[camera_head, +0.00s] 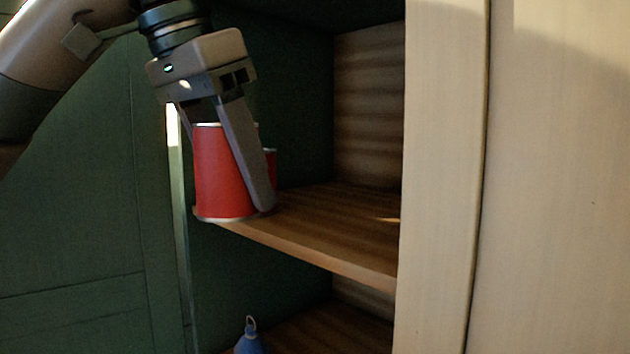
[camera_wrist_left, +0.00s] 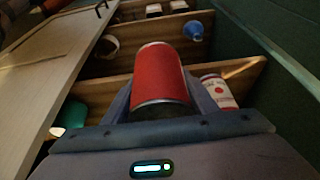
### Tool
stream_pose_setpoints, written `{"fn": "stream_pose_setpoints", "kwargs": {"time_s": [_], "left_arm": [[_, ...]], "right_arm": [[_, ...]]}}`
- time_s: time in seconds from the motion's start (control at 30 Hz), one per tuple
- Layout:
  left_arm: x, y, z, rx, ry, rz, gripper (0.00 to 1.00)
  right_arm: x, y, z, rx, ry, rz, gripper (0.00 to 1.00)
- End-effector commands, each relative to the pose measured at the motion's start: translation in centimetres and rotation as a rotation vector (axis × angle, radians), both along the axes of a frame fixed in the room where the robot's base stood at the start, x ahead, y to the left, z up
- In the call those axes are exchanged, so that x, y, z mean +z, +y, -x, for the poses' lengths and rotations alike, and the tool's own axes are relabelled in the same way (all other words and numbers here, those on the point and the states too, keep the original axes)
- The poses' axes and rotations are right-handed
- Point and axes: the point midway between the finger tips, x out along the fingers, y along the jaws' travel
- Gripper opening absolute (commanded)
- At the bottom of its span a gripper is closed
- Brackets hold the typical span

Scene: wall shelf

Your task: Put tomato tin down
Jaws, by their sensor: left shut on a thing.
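The red tomato tin (camera_head: 222,175) is held upright in my left gripper (camera_head: 230,190) at the left front corner of the wooden shelf board (camera_head: 325,230). The near finger lies across the tin's right side; the other is mostly hidden behind it. The tin's base overlaps the board's edge in the head view, and I cannot tell whether it touches. The tin (camera_wrist_left: 160,75) also shows between the fingers in the left wrist view. My right gripper is in neither view.
A red-and-white can (camera_wrist_left: 217,92) stands close beside the held tin; a red sliver of it shows behind the finger (camera_head: 271,165). A blue object (camera_head: 248,338) is on the lower shelf. A pale upright panel (camera_head: 440,180) bounds the right. The board's right part is bare.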

Motion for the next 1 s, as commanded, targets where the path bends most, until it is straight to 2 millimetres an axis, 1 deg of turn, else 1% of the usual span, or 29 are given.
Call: {"fn": "stream_pose_setpoints", "kwargs": {"time_s": [0.03,0.3,0.43,0.6,0.87,1.0], "left_arm": [[0.6,-0.9,-0.8,0.000,0.002,-0.001,0.17],[0.6,-4.9,-4.9,0.001,0.002,0.000,0.17],[0.4,-6.4,-6.3,0.001,0.001,0.000,0.17],[0.2,-7.2,-7.2,0.000,-0.001,0.001,0.17],[0.1,-7.2,-7.2,0.001,0.000,0.001,0.17],[0.2,-7.4,-7.4,0.000,0.000,0.000,0.17]], "right_arm": [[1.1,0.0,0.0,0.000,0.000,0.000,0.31],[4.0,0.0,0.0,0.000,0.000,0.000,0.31],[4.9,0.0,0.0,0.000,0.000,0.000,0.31],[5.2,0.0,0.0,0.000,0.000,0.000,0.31],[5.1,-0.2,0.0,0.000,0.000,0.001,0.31],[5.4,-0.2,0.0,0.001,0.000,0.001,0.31]]}}
